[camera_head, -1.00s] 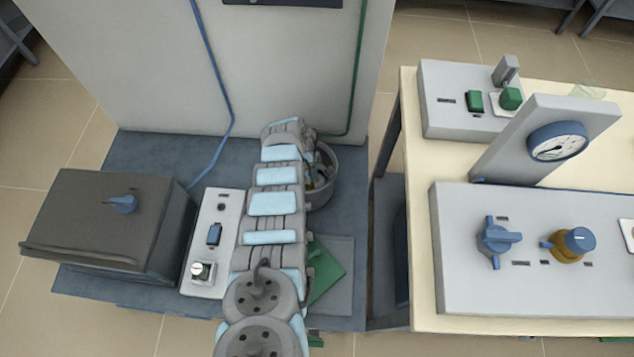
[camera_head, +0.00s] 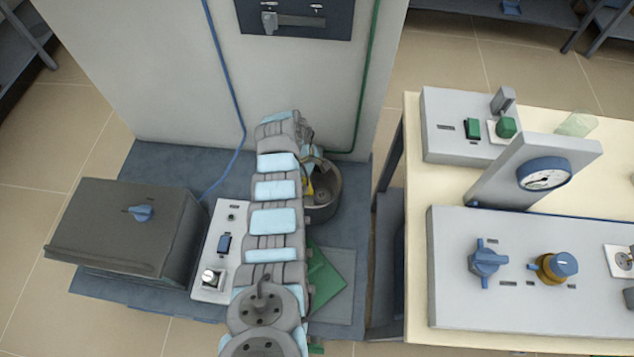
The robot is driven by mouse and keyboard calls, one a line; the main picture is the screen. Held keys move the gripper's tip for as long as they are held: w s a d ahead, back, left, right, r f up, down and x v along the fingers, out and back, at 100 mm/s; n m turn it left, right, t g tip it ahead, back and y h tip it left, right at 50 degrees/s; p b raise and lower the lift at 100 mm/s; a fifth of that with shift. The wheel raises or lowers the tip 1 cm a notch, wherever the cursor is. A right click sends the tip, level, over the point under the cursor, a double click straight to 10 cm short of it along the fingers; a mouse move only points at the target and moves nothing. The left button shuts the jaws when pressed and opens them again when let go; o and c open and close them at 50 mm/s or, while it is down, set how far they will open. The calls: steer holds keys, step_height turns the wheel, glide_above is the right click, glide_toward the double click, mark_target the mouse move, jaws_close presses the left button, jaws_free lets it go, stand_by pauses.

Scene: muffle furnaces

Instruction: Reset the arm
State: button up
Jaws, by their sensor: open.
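My arm stretches from the bottom of the view up towards the tall grey cabinet. Its far end bends down beside a grey round pot (camera_head: 325,207). Only a small part of my gripper (camera_head: 309,178) shows, dark with a yellow patch, at the pot's left edge. My arm hides the rest of it. Its jaws are open; I see nothing held between them. I cannot tell whether it touches the pot.
A dark box furnace (camera_head: 125,230) with a blue knob and a grey switch panel (camera_head: 212,285) stand left of my arm. A green plate (camera_head: 326,280) lies to the right. A cream table (camera_head: 420,190) with control boxes and a gauge (camera_head: 544,174) stands further right. The grey cabinet (camera_head: 305,80) rises behind.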

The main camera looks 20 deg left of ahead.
steer(key=shift+a+r, duration=0.1)
steer(key=shift+r, duration=0.4)
stand_by(0.3)
